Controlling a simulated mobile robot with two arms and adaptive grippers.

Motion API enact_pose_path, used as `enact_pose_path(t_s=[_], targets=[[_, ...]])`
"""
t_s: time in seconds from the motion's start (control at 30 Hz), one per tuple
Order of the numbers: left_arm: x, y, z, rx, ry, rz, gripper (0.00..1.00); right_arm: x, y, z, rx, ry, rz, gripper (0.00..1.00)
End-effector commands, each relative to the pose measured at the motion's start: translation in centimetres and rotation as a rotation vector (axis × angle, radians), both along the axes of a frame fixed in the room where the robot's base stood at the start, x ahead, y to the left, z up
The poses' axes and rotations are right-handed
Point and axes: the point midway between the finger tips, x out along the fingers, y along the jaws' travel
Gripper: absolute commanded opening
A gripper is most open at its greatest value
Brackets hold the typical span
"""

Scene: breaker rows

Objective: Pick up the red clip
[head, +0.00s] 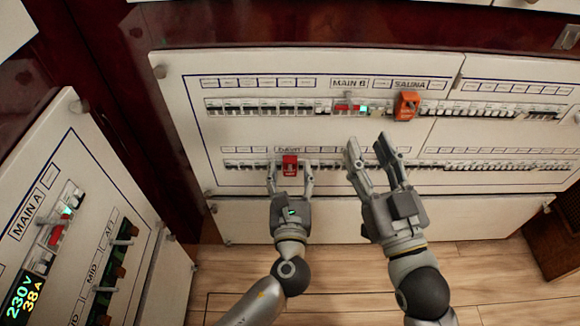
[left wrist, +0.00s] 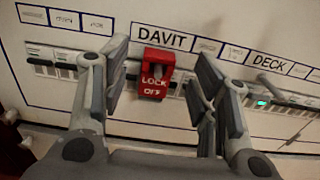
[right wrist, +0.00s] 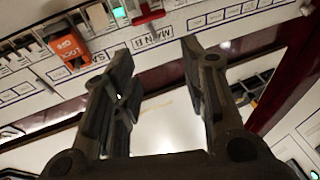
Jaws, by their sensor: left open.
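The red clip (head: 289,166), marked LOCK OFF, sits on a breaker in the lower row under the DAVIT label. In the left wrist view the red clip (left wrist: 153,80) shows between the two fingers, with gaps on both sides. My left gripper (head: 290,178) is open, with its fingers on either side of the clip; I see no contact. My right gripper (head: 369,146) is open and empty, in front of the panel to the right of the clip. It also shows open in the right wrist view (right wrist: 160,65).
An orange lock clip (head: 407,105) sits on the upper row under SAUNA; it also shows in the right wrist view (right wrist: 68,46). Breaker rows line the white panel (head: 300,125). A second panel (head: 120,190), MAIN A, stands at the left. The wooden floor is clear.

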Motion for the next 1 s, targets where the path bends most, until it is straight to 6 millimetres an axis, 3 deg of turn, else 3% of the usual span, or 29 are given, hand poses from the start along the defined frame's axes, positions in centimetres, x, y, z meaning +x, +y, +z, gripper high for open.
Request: enact_pose_path(t_s=[0.3, 0.67, 1.0], targets=[[2.9, 0.1, -0.2, -0.001, -0.001, 0.001, 0.55, -1.4, 0.2, 3.7, 0.059, -0.215, 0.013, 0.40], [3.4, 0.1, -0.1, -0.001, 0.001, 0.001, 0.55, -1.7, 0.2, 4.3, 0.069, -0.248, 0.015, 0.40], [3.4, 0.1, -0.1, -0.001, 0.001, 0.001, 0.12, -1.6, 0.2, 4.3, 0.069, -0.246, 0.015, 0.40]])
